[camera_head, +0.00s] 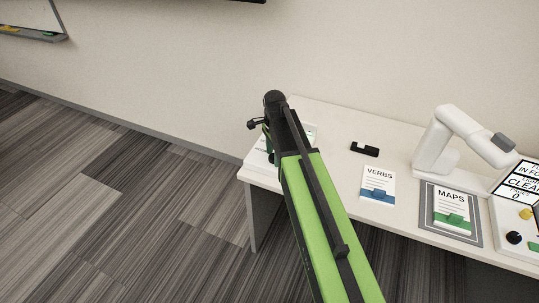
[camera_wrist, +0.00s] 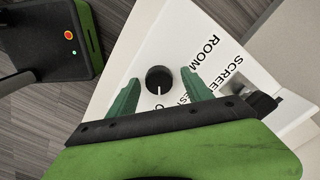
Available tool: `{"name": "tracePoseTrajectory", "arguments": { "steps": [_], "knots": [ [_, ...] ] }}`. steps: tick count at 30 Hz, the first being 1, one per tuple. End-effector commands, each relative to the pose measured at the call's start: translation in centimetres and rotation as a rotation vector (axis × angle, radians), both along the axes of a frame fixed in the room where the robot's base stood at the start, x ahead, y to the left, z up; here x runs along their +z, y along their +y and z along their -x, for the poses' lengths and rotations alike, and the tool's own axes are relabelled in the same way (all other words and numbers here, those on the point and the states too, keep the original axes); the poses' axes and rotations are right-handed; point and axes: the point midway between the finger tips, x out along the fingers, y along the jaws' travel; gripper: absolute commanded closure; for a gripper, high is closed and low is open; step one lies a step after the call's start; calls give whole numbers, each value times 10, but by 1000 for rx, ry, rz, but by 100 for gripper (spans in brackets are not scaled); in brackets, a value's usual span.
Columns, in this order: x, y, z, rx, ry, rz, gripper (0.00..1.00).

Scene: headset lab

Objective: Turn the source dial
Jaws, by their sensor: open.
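The source dial (camera_wrist: 158,79) is a round black knob on a white panel (camera_wrist: 150,28). Its white pointer mark points toward the bottom of the wrist view. Panel lettering beside it reads ROOM and SCREEN; a third label is partly hidden by a finger. My gripper (camera_wrist: 161,80) is open, with one green finger on each side of the dial. Gaps show between the dial and both fingers. I cannot tell whether the fingertips reach down to the dial's height. In the head view the white panel (camera_head: 255,159) sits at the table's left end, and my arm hides the dial.
The white table (camera_head: 330,130) stands against the wall. It holds a black holder (camera_head: 365,149), a VERBS card (camera_head: 378,180), a MAPS card (camera_head: 451,198) on a grey mat, a white jointed device (camera_head: 433,150) and a control box (camera_head: 516,238) at right. Striped carpet at left is clear.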

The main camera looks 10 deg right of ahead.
Motion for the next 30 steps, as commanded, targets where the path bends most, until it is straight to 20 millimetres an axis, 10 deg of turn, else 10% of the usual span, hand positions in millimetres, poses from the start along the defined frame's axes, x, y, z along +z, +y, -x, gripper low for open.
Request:
{"name": "tracePoseTrajectory", "arguments": {
  "steps": [30],
  "knots": [
    [176, 0, -1, 0, 0, 0, 42]
  ]
}}
